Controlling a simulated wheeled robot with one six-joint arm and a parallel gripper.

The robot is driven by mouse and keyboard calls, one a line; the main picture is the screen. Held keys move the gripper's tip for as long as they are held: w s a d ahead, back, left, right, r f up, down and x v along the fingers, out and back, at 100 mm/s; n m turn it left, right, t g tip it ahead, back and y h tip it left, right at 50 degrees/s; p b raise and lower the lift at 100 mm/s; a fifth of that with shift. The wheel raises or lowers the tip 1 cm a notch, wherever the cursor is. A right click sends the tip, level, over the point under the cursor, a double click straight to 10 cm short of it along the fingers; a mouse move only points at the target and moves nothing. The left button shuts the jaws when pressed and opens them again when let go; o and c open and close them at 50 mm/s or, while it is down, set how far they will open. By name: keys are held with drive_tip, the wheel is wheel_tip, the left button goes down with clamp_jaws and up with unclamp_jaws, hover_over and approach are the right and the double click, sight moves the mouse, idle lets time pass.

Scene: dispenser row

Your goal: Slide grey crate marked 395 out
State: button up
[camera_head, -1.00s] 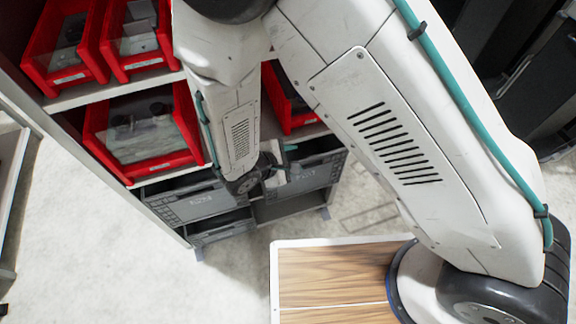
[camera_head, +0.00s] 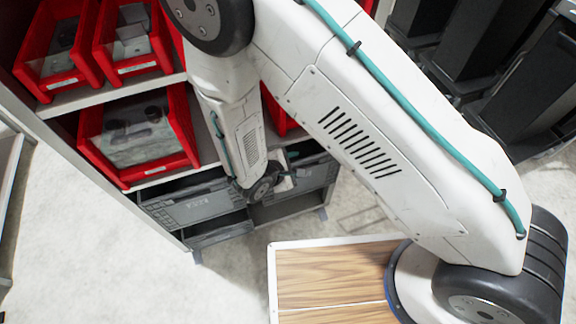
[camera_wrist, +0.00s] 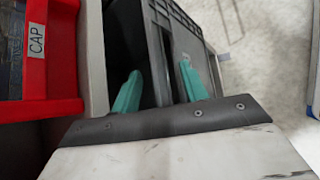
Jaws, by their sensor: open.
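A grey crate (camera_head: 317,173) sits in the lower right bay of the shelf, partly hidden behind my wrist; its marking is too small to read. Another grey crate (camera_head: 190,204) with unclear pale characters is to its left. My gripper (camera_head: 287,167) is at the right crate's front, near its left part. In the wrist view my gripper (camera_wrist: 158,70) is open, its two teal fingers on either side of a grey crate's upper wall (camera_wrist: 156,45). One finger is over the dark inside, the other along the outer face. Contact cannot be told.
Red bins (camera_head: 138,167) fill the shelves above the crates; one labelled CAP (camera_wrist: 38,85) lies close left of my gripper. A further grey crate (camera_head: 220,232) is below. Pale floor (camera_head: 240,285) is open before the shelf. Black bins (camera_head: 530,90) stand at right.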

drive_tip(key=shift+x, duration=1)
clamp_jaws()
idle(0.8)
